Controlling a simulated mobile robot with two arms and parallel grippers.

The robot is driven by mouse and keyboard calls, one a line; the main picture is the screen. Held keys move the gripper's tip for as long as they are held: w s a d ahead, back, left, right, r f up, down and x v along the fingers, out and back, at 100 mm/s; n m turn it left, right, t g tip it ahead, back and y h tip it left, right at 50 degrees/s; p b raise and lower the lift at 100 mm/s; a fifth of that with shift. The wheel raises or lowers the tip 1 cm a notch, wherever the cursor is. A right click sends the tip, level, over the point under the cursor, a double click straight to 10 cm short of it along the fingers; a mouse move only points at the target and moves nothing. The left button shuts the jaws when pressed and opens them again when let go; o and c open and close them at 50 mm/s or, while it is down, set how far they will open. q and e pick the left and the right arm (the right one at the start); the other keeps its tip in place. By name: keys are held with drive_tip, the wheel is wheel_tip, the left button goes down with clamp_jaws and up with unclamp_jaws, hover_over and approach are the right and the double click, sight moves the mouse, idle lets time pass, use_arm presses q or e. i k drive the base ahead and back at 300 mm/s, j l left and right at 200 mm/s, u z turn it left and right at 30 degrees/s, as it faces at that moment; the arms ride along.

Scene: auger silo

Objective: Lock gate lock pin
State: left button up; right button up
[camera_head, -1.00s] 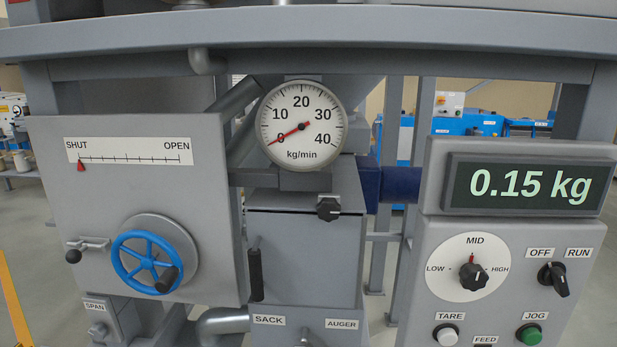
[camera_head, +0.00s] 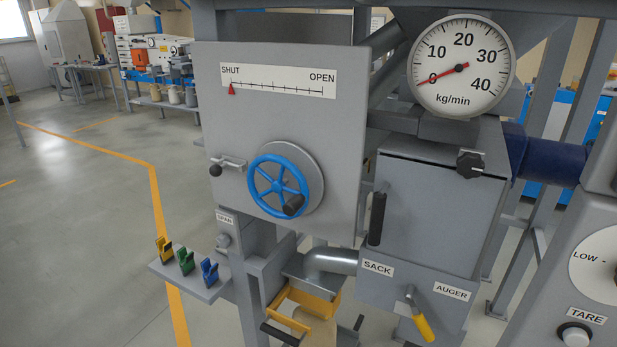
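The gate lock pin (camera_head: 228,164) is a small metal bolt with a black ball knob (camera_head: 215,170), on the left of the grey gate panel (camera_head: 330,150). It sits just left of the blue handwheel (camera_head: 278,187), which has a black crank grip. Whether the pin is engaged with the wheel's disc I cannot tell. The red pointer (camera_head: 232,89) on the gate scale stands at SHUT. Neither of my grippers shows in the head view.
A small shelf (camera_head: 205,288) with yellow, green and blue clips juts out at lower left. Below the panel are a spout (camera_head: 330,262) and a yellow-handled SACK/AUGER lever (camera_head: 420,318). The dial gauge (camera_head: 463,65) reads about 0. Open floor lies left.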

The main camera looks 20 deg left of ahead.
sight(215, 171)
drive_tip(key=u, duration=1.25)
